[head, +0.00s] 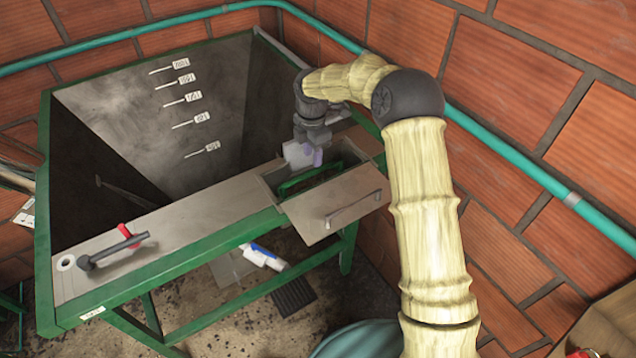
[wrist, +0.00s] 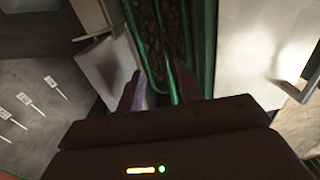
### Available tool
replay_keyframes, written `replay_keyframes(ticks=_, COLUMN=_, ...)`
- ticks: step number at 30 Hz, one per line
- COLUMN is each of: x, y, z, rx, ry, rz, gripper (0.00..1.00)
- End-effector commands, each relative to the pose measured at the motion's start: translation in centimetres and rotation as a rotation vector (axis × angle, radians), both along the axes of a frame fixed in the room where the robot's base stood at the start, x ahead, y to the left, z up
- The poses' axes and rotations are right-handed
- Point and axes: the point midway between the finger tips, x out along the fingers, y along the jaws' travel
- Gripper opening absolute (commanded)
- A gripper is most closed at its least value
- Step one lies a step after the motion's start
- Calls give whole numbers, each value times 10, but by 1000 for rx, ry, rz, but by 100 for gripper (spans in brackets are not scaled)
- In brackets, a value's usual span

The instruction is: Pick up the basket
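The basket (head: 300,180) has a green rim and sits inside a recessed metal compartment at the right end of the tank's top ledge. In the wrist view, the basket (wrist: 167,50) shows as green bars around a dark, grainy inside. My gripper (head: 314,157) is over the compartment's far-left side, close to the basket. In the wrist view, my gripper's fingers (wrist: 161,88) are spread apart, with a green bar of the basket showing between them. Whether either finger touches the bar cannot be told. The basket's lower part is hidden in the compartment.
A grey panel with a handle (head: 335,205) slopes at the compartment's front. The open metal tank (head: 150,110) with level marks lies left. A black lever with a red part (head: 115,248) is on the ledge. Brick walls and a teal pipe (head: 500,165) stand close behind and right.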

Motion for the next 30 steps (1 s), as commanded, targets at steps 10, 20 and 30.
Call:
replay_keyframes(ticks=10, x=0, y=0, z=-19, rx=0, ry=-1, rz=0, gripper=37)
replay_keyframes(ticks=20, x=-4, y=-2, z=-31, rx=-3, ry=4, rz=0, gripper=37)
replay_keyframes(ticks=30, x=-7, y=-3, z=-69, rx=-1, ry=-1, rz=0, gripper=37)
